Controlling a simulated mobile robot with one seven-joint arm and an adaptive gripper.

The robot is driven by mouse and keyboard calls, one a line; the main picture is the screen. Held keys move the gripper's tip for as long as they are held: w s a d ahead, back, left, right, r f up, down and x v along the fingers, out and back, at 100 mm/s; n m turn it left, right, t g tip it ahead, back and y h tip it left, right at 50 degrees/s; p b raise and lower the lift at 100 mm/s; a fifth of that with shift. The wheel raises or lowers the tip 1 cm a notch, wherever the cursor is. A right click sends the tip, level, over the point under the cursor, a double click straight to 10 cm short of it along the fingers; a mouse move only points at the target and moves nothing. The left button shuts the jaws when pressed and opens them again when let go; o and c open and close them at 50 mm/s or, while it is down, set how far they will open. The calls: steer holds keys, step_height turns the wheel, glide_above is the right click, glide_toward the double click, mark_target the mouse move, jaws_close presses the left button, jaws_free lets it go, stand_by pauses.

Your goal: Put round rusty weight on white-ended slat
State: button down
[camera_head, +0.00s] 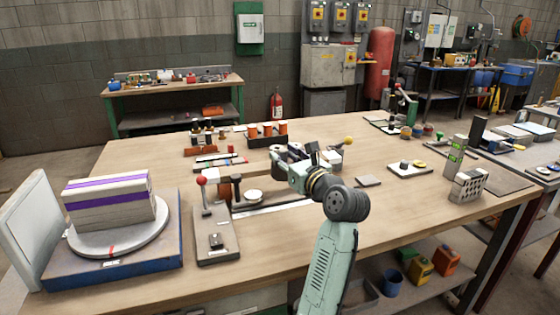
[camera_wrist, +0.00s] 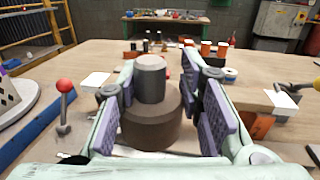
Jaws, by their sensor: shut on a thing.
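The round rusty weight (camera_wrist: 150,122), a dark brown stepped cylinder with a narrower top, stands upright between the finger pads of my gripper (camera_wrist: 158,68) in the wrist view. My gripper is shut on it. In the head view my gripper (camera_head: 282,162) is over the middle of the table, and the weight is hard to make out there. In the wrist view a white patch (camera_wrist: 95,81) at left and another (camera_wrist: 280,98) at right look like the ends of the white-ended slat. Its middle is hidden by the weight and fingers, and an orange-brown block shows below the right end.
A red-knobbed lever (camera_head: 201,182) on a grey plate stands left of my gripper. Farther left, a blue-based turntable (camera_head: 118,236) carries a banded stack. Orange-topped cylinders (camera_head: 266,130) stand behind. A perforated block (camera_head: 468,186) is at right. The front table strip is largely clear.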

steer(key=p+x, duration=0.1)
steer(key=x, duration=0.3)
steer(key=d+p+x, duration=0.1)
steer(key=x, duration=0.4)
steer(key=w+d+p+x, duration=0.1)
steer(key=x, duration=0.3)
steer(key=shift+w+f, duration=0.25)
steer(key=shift+f, duration=0.05)
steer(key=shift+f+p, duration=0.45)
steer(key=shift+f, duration=1.35)
steer(key=shift+f, duration=0.15)
steer(key=c, duration=1.1)
jaws_free()
steer(key=shift+f, duration=0.15)
steer(key=b+v, duration=0.2)
steer(key=v, duration=1)
